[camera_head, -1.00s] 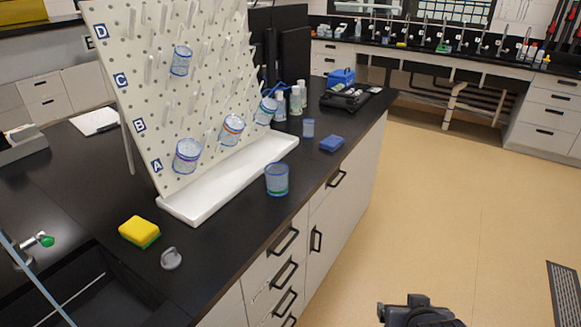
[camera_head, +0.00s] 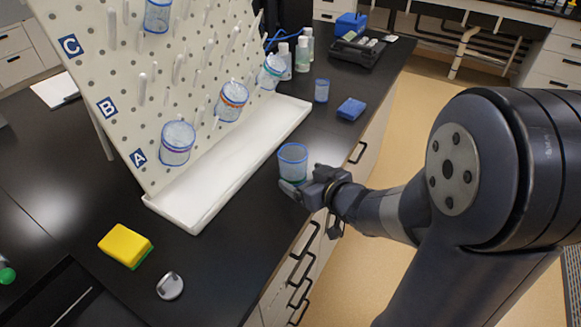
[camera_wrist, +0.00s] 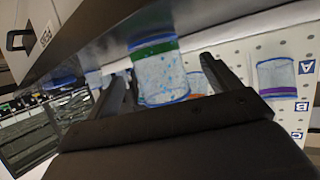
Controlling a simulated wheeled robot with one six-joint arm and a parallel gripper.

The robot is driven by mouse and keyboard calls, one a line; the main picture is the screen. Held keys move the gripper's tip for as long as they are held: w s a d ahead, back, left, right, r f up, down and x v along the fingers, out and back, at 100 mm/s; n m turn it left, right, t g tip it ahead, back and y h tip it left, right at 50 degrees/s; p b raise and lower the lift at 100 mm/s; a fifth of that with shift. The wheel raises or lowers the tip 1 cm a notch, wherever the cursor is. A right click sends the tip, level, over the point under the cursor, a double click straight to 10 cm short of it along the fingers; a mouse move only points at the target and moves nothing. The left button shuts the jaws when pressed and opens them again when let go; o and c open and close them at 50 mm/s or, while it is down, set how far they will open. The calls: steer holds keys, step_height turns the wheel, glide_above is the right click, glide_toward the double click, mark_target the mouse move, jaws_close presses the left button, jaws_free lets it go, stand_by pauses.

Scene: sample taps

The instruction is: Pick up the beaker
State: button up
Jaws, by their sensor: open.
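The clear beaker (camera_head: 293,160) with a blue rim and a green band near its base stands upright on the black counter, in front of the white drip tray. My gripper (camera_head: 298,188) is low over the counter at the beaker's near side. In the wrist view, which is turned over, the beaker (camera_wrist: 160,78) shows between the two spread fingers of my gripper (camera_wrist: 161,70). The gripper is open; a gap shows between the right finger and the beaker. Whether the left finger touches it I cannot tell. The head view hides part of the beaker's base behind the gripper.
A pegboard rack (camera_head: 95,75) with several beakers on pegs rises behind the tray (camera_head: 225,178). A small beaker (camera_head: 321,90), a blue sponge (camera_head: 351,109) and bottles stand farther back. A yellow sponge (camera_head: 126,246) and a grey round object (camera_head: 170,286) lie at the front left.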

mark_target(294, 170)
steer(key=shift+d+x, duration=0.2)
steer(key=shift+x, duration=2.9)
steer(key=shift+c, duration=0.3)
steer(key=c, duration=1.1)
steer(key=shift+o, duration=0.2)
step_height(294, 170, up, 10)
steer(key=p, duration=0.3)
steer(key=shift+p, duration=0.35)
steer(key=o, duration=0.5)
steer(key=c, duration=0.4)
